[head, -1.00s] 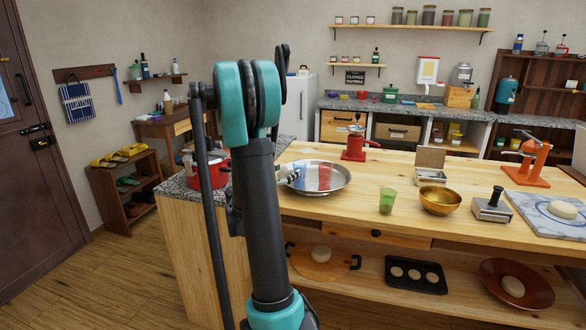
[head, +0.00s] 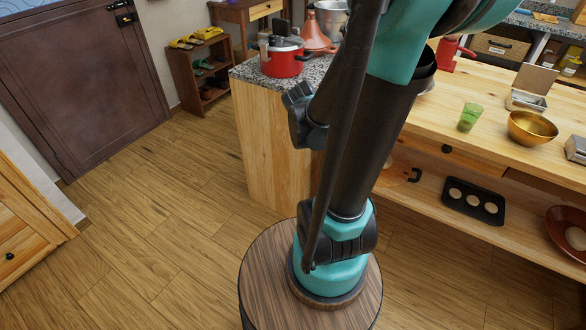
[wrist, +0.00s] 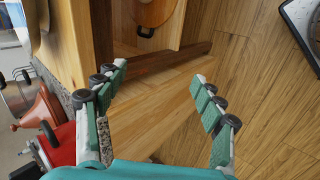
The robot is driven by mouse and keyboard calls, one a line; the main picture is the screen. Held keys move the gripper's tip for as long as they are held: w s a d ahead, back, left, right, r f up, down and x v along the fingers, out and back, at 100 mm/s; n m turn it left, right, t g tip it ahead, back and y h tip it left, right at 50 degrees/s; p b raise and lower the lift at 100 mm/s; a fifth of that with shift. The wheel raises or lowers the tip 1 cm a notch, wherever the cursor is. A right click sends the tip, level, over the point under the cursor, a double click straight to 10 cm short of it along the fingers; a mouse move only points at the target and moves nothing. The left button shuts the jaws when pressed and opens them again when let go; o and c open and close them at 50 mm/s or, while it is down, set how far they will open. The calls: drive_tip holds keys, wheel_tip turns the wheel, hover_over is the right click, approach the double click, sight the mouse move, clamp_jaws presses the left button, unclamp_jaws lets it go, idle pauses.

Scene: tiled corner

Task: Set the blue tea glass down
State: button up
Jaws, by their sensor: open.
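No blue tea glass shows in the present views. My gripper (wrist: 160,80) is open in the wrist view, with nothing between its fingers. Beyond the fingers are the wooden floor and the lower part of the wooden counter. In the head view my arm crosses the middle of the picture, and I cannot make out the gripper there. A green glass (head: 469,117) stands upright on the wooden counter (head: 430,118), right of my arm. The arm hides part of the counter top.
A red pot (head: 283,58) and a terracotta tagine (head: 316,38) stand on the counter's stone end; the pot also shows in the wrist view (wrist: 62,145). A brass bowl (head: 532,128) stands near the green glass. A black tray (head: 473,200) lies on the lower shelf. The floor (head: 150,240) at left is clear.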

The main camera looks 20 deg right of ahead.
drive_tip(key=s+a+f+m+y, duration=0.4)
drive_tip(key=s+a+m+y, duration=0.2)
drive_tip(key=a, duration=0.8)
drive_tip(key=s, duration=0.2)
drive_tip(key=shift+s+f+m+g, duration=0.2)
drive_tip(key=shift+s+m+g, duration=0.2)
